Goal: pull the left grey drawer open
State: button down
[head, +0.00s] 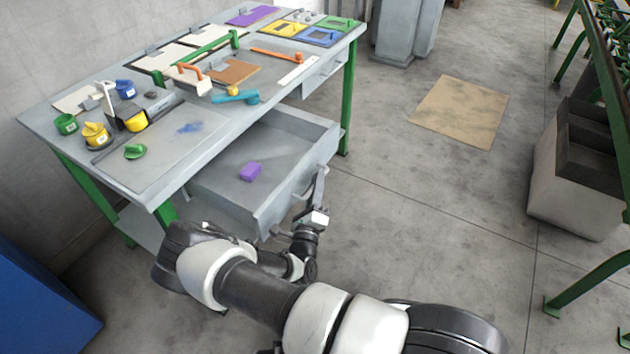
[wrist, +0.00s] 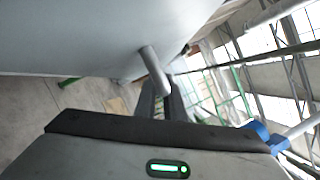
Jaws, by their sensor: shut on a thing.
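The left grey drawer (head: 283,153) sticks far out from under the workbench, with its inside in plain view. A small purple block (head: 250,171) lies on its floor. My gripper (head: 314,194) is at the drawer's front, at the handle. In the wrist view, the grey handle bar (wrist: 154,68) runs from the drawer front (wrist: 90,35) to the dark fingers of my gripper (wrist: 163,98). The gripper is shut on the handle. The exact contact at the fingertips is partly hidden.
The workbench top (head: 75,105) holds cups, coloured plates and tools. A second drawer (head: 322,77) at the right is shut. A green table leg (head: 348,100) stands beside the open drawer.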

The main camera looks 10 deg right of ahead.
jog(key=c, duration=1.8)
grip_release()
jog(key=shift+c, duration=0.2)
jog(key=shift+s+a, duration=0.1)
jog(key=v, duration=1.7)
jog(key=shift+s, duration=0.1)
